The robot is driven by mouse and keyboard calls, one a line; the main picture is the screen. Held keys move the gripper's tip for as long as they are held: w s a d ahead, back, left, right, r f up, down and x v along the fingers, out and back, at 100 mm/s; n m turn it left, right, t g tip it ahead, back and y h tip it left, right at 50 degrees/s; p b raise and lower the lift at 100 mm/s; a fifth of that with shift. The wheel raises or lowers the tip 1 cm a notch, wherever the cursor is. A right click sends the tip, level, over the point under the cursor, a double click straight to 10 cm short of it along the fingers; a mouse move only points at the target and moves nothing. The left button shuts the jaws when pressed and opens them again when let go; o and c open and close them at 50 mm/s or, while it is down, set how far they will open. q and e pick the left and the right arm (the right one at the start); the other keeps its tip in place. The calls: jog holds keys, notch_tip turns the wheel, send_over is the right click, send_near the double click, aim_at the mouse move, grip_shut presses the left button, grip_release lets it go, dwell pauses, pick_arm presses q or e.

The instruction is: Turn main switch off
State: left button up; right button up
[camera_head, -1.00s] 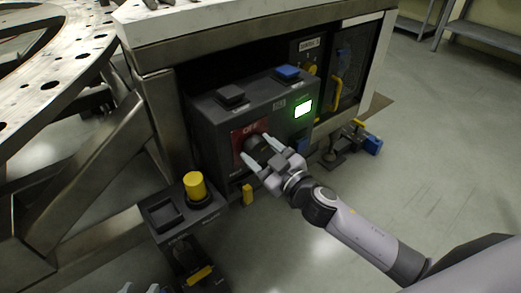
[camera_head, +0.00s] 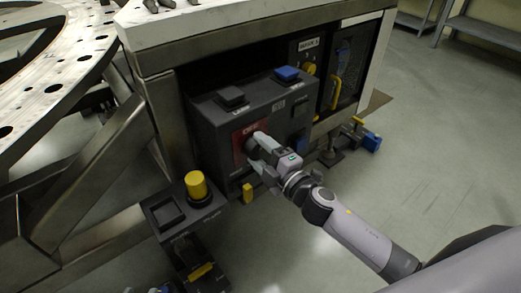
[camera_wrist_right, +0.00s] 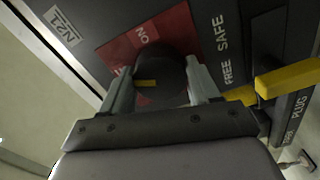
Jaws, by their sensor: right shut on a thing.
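The main switch is a dark round knob on a red plate on the front of a dark grey control box; the knob (camera_wrist_right: 160,82) has a yellow pointer mark and shows in the right wrist view. The red plate (camera_head: 238,152) reads OFF at its top in the head view. My right gripper (camera_head: 256,148) is at the knob, with one finger on each side, shut on it. Its fingers also flank the knob in the right wrist view (camera_wrist_right: 158,88).
The control box (camera_head: 215,125) carries a black button (camera_head: 231,96) and a blue button (camera_head: 287,74) on top. A yellow knob (camera_head: 196,185) stands on a lower box at left. A perforated metal plate (camera_head: 85,50) fills the upper left.

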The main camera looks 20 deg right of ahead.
jog(key=n, duration=0.4)
jog(key=shift+n, duration=0.4)
dwell(0.4)
jog(key=o, duration=1.1)
jog(key=shift+c, duration=0.2)
jog(key=shift+s, duration=0.1)
jog(key=v, duration=0.7)
